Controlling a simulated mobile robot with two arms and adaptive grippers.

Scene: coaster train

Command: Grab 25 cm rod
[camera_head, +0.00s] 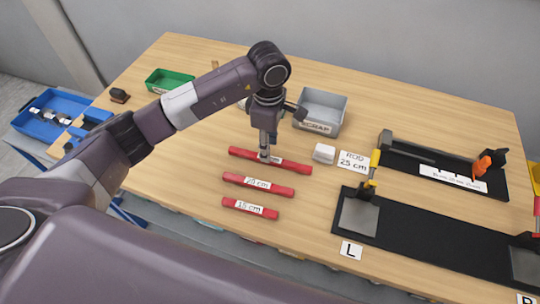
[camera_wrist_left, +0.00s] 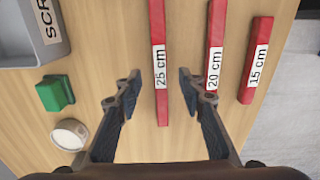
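Three red rods lie side by side on the wooden table. The longest, the 25 cm rod (camera_head: 296,167), is the farthest back in the head view; its "25 cm" label shows in the wrist view (camera_wrist_left: 158,28). The 20 cm rod (camera_head: 273,188) and the 15 cm rod (camera_head: 266,213) lie in front of it. My left gripper (camera_head: 265,155) points down over the middle of the 25 cm rod and partly hides its label. In the left wrist view the fingers (camera_wrist_left: 160,88) are open, one on each side of this rod, with gaps. My right gripper is out of view.
A grey scrap bin (camera_head: 322,110) stands behind the rods. A white block (camera_head: 324,153) and a "ROD 25 cm" card (camera_head: 353,161) lie to the right. Black fixtures (camera_head: 408,238) fill the right side. A green tray (camera_head: 169,80) is at the back left.

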